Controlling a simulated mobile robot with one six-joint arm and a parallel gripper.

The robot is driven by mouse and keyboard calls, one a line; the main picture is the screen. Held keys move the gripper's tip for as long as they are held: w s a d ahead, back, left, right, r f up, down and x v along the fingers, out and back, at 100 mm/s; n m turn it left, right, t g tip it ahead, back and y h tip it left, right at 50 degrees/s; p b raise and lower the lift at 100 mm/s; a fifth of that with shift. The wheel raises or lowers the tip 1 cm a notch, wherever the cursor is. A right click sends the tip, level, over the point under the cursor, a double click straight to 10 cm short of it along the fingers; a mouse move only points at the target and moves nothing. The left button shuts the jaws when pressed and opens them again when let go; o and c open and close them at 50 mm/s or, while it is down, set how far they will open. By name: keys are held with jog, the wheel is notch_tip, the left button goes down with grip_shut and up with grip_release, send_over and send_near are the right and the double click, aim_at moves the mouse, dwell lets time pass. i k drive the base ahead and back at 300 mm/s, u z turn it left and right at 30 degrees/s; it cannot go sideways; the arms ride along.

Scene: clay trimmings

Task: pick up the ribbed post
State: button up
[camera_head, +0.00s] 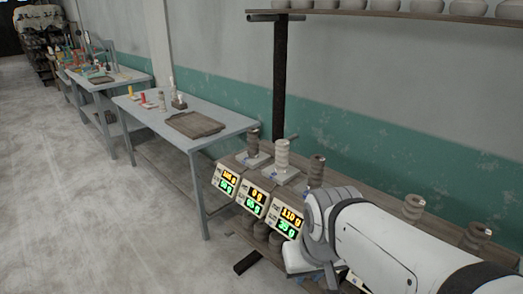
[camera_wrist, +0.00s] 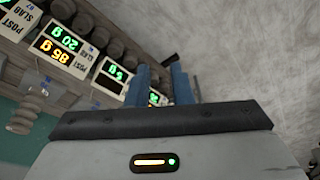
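Several ribbed posts stand upright on scales along the low bench in the head view. There is a dark one (camera_head: 253,143), a pale grey one (camera_head: 282,155) and a dark brown one (camera_head: 317,170). Two more, a greyish one (camera_head: 413,208) and a brown one (camera_head: 475,237), stand beyond my arm. The frames do not single out one post. In the wrist view a pale ribbed post (camera_wrist: 28,112) is at the left, apart from my gripper (camera_wrist: 161,80). My gripper's two blue fingers are apart with nothing between them. In the head view my arm hides part of the bench.
Scale displays with lit digits (camera_head: 257,196) face the front of the bench. Round dark pots (camera_head: 261,231) sit below them. A grey table (camera_head: 235,124) with a brown slab stands to the left. A shelf of bowls (camera_head: 400,14) hangs above. The floor (camera_head: 110,220) at left is clear.

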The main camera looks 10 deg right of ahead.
aim_at(282, 146)
jog(key=u, duration=2.25)
jog(key=i, duration=1.9)
jog(key=z, duration=3.95)
jog(key=i, duration=0.45)
